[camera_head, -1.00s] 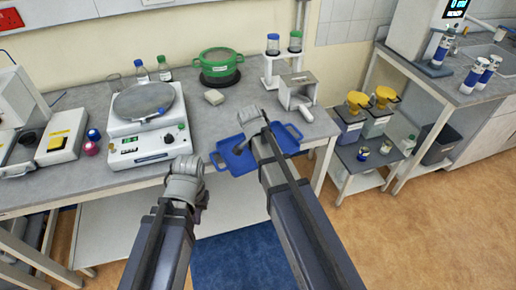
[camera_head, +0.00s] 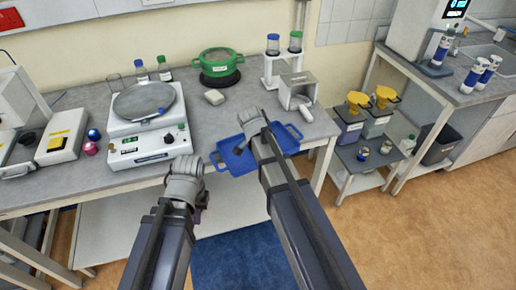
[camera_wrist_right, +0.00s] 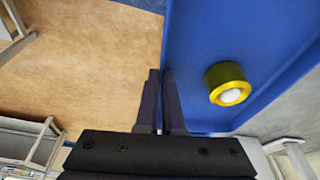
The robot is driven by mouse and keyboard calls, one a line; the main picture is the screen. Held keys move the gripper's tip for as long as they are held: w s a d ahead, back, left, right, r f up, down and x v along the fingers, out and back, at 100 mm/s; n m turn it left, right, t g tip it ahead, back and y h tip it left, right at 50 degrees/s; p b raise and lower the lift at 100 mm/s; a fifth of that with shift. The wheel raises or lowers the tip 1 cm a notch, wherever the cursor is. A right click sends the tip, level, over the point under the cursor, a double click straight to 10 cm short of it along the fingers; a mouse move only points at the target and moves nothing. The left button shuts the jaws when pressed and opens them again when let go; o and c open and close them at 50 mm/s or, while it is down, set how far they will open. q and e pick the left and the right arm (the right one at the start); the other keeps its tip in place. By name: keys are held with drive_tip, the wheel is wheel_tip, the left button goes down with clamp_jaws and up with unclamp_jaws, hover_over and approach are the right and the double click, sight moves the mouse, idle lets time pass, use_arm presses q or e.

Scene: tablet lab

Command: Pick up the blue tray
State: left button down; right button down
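The blue tray (camera_head: 232,161) lies on the grey bench near its front edge, partly covered by my right arm. In the right wrist view, the tray (camera_wrist_right: 220,35) fills the right side, and a yellow-ringed round item (camera_wrist_right: 229,83) sits in it. My right gripper (camera_wrist_right: 162,75) has its fingers close together over the tray's edge; whether the edge is between them is unclear. My left gripper (camera_head: 202,196) is left of and in front of the tray, near its left handle. Its fingers are small and mostly hidden by my wrist.
A balance-like device (camera_head: 150,145) with a round pan stands left of the tray. A lower stand (camera_head: 352,157) with yellow-topped containers is at the right.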

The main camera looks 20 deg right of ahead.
drive_tip(key=shift+r, duration=0.1)
idle(0.3)
wheel_tip(320, 180, up, 7)
drive_tip(key=p, duration=0.7)
idle(0.5)
